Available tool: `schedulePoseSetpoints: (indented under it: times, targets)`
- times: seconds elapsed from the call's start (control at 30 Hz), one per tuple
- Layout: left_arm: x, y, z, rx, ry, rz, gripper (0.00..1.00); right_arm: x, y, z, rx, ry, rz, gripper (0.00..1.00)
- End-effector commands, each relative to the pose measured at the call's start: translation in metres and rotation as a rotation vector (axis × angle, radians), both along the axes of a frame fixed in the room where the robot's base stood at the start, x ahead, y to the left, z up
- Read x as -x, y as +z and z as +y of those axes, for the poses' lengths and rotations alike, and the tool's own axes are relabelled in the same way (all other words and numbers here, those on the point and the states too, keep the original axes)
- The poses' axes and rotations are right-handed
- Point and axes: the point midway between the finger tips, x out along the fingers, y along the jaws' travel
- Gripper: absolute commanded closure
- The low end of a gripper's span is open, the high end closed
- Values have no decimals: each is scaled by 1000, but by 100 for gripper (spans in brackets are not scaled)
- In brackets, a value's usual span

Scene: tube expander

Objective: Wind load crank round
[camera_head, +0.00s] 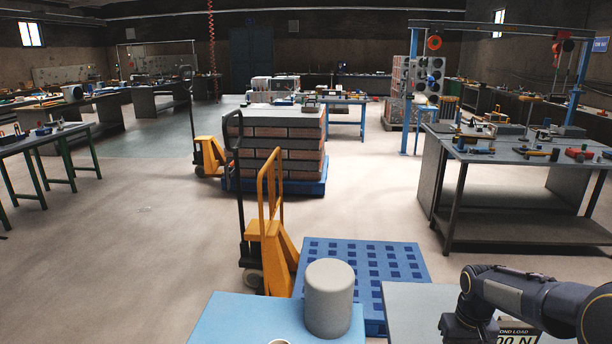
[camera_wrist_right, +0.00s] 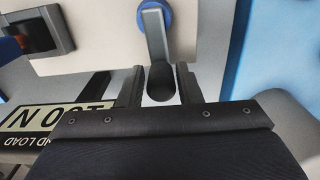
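The load crank (camera_wrist_right: 154,32) shows in the right wrist view as a grey arm running down from a blue round hub (camera_wrist_right: 152,12). Its dark round handle (camera_wrist_right: 161,84) lies between the two fingers of my right gripper (camera_wrist_right: 160,78). The fingers stand close on both sides of the handle; whether both press on it is unclear. In the head view, my right arm reaches in at the lower right and the crank is not visible. A label plate ending in "ND LOAD" (camera_wrist_right: 40,125) is partly covered by my gripper. My left gripper is not in view.
In the head view, a grey cylinder (camera_head: 329,298) stands on a light blue surface (camera_head: 240,318), beside a grey surface (camera_head: 410,300). Behind are a blue pallet (camera_head: 385,262) and a yellow pallet truck (camera_head: 270,240). Open floor (camera_head: 120,240) lies left.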

Motion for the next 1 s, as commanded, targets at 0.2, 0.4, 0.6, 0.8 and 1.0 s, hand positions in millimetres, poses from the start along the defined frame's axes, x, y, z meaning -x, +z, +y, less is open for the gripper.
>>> schedulePoseSetpoints:
  times: [0.2, 0.4, 0.6, 0.8, 1.0]
  targets:
    - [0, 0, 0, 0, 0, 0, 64, 0, 0, 1, -1, 1, -1, 55]
    - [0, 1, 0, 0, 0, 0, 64, -1, 2, 1, -1, 0, -2, 55]
    - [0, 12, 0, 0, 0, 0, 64, -1, 16, 1, -1, 1, -3, 55]
    - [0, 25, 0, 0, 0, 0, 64, -1, 33, 1, -1, 0, -3, 55]
    - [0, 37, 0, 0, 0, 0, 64, -1, 49, 1, -1, 1, -4, 55]
